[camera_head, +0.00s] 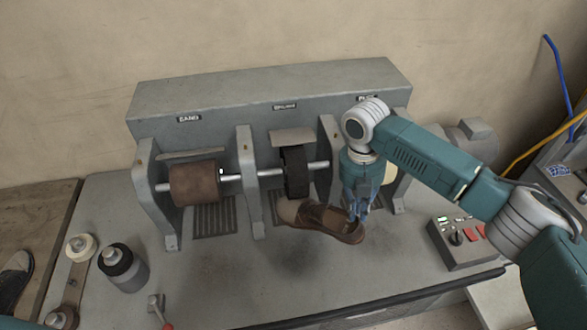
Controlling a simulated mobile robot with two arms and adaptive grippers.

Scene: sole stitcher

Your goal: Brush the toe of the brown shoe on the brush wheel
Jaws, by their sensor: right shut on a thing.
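The brown shoe (318,219) is held in the air at the middle of the machine bench, its toe pointing left and its opening to the right. My right gripper (358,212) comes down from above and is shut on the heel end of the shoe. The dark brush wheel (295,172) sits on the horizontal shaft under the middle label. The shoe's toe is just below and in front of this wheel; I cannot tell whether they touch. My left gripper is not in view.
A brown sanding drum (195,183) is on the shaft at left. A pale wheel (390,172) is partly hidden behind my right arm. A control box (462,243) stands at right. The bench front is mostly clear.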

